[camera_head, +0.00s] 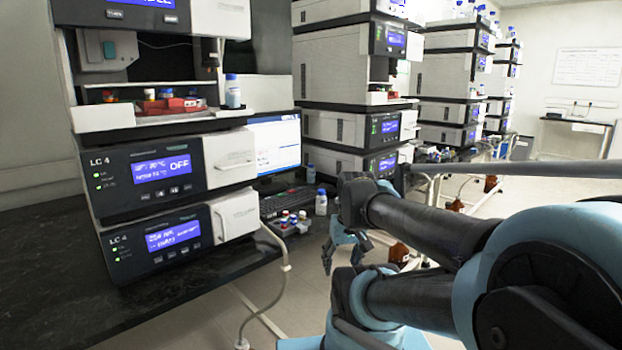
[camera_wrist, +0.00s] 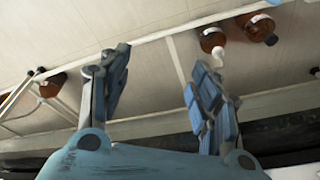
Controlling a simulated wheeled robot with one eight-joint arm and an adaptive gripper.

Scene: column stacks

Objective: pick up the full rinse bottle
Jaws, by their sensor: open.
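A small white bottle with a blue cap (camera_head: 321,203) stands upright on the dark bench beside a small tray of vials. A second clear bottle with a blue cap (camera_head: 232,92) stands on the ledge of the near LC stack, at its right. I cannot tell which one is the full rinse bottle, as their fill levels do not show clearly. My gripper (camera_head: 342,258) is open and empty, pointing down in front of the bench edge, below and right of the white bottle. In the wrist view its fingers (camera_wrist: 160,62) are spread, with only pale floor between them.
Brown bottles stand on the floor, one beyond my gripper (camera_head: 398,252); others show in the wrist view (camera_wrist: 257,28). The vial tray (camera_head: 287,224) and keyboard (camera_head: 285,201) crowd the bench near the white bottle. The LC stack (camera_head: 160,175) rises at left. The near-left bench top is clear.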

